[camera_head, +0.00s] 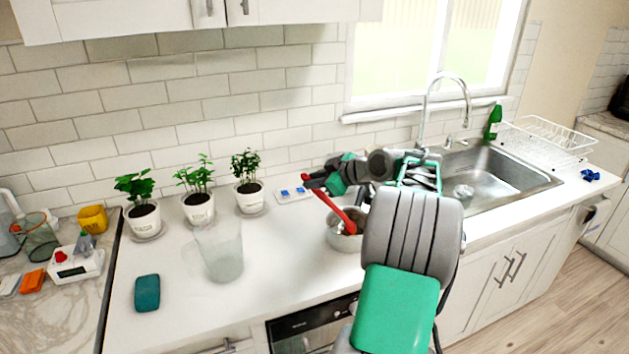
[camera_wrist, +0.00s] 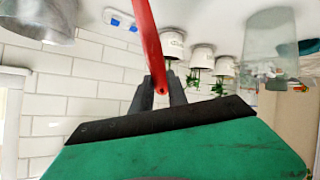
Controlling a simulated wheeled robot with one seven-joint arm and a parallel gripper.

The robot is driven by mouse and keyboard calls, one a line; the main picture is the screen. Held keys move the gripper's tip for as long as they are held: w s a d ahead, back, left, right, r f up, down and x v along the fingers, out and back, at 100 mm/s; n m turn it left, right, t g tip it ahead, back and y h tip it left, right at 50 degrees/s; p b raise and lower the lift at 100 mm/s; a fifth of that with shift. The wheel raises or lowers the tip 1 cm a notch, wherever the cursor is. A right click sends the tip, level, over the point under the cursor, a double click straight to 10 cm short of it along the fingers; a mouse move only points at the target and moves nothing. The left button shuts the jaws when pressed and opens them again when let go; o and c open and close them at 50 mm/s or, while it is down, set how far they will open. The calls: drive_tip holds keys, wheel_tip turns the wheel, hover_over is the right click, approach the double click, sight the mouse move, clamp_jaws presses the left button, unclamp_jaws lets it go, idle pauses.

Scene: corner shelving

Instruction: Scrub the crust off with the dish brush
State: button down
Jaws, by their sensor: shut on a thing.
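My gripper (camera_head: 311,183) is shut on the upper end of a red dish brush (camera_head: 335,209). The brush slants down to the right into a metal pot (camera_head: 337,241) on the white counter. Its bristle end is hidden inside the pot, behind the rim and my arm. In the wrist view, which is upside down, the red handle (camera_wrist: 148,45) runs between my fingers (camera_wrist: 160,92), and part of the pot (camera_wrist: 38,20) shows at the upper left. The crust cannot be made out. My arm covers the pot's right side.
A clear glass vase (camera_head: 221,250) stands left of the pot. Several potted plants (camera_head: 199,207) line the wall, near a small tray with blue pieces (camera_head: 292,195). A teal sponge (camera_head: 147,292) lies front left. The sink (camera_head: 500,183) and dish rack (camera_head: 545,140) are right.

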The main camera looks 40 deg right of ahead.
drive_tip(key=shift+f, duration=0.2)
drive_tip(key=shift+a+b, duration=0.1)
drive_tip(key=shift+b, duration=0.2)
